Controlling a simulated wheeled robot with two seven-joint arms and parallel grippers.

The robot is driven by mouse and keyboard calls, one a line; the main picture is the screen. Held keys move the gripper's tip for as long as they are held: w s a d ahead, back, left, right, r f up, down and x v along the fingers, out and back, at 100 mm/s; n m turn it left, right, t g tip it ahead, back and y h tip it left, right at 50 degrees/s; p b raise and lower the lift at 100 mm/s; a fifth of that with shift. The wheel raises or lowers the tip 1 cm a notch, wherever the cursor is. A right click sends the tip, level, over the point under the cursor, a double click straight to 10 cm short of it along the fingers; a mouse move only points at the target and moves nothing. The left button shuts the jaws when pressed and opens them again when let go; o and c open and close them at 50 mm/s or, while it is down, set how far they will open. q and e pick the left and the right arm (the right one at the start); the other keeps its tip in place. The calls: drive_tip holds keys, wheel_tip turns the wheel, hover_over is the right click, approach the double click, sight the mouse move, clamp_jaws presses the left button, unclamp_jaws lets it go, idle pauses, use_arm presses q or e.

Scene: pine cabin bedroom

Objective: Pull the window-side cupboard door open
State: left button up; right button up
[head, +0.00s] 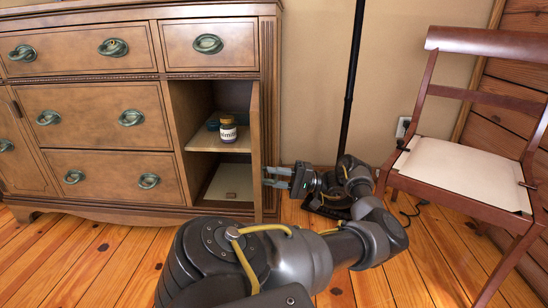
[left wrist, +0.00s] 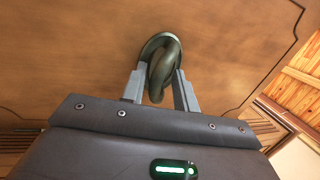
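The window-side cupboard door (head: 257,150) is at the right end of the wooden dresser. It stands swung out toward me, seen nearly edge-on, and the compartment behind it is open to view. In the left wrist view the door's face (left wrist: 80,50) fills most of the picture, with a dark ring handle (left wrist: 160,65) on it. My left gripper (head: 268,177) is at the door's outer face. Its fingers (left wrist: 160,88) are on both sides of the ring and appear to grip it. My right gripper is not in view.
A labelled jar (head: 228,130) stands on the shelf (head: 205,142) inside the compartment. A chair (head: 462,175) with a pale seat stands at the right. A thin black pole (head: 351,80) stands by the wall. Wooden floor (head: 80,265) is clear in front of the dresser.

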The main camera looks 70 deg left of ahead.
use_arm(q)
drive_tip(key=shift+f, duration=0.1)
drive_tip(key=b+v, duration=0.4)
drive_tip(key=v, duration=0.6)
drive_tip(key=shift+w+b, duration=0.35)
drive_tip(key=shift+w, duration=0.05)
drive_tip(key=shift+d, duration=0.15)
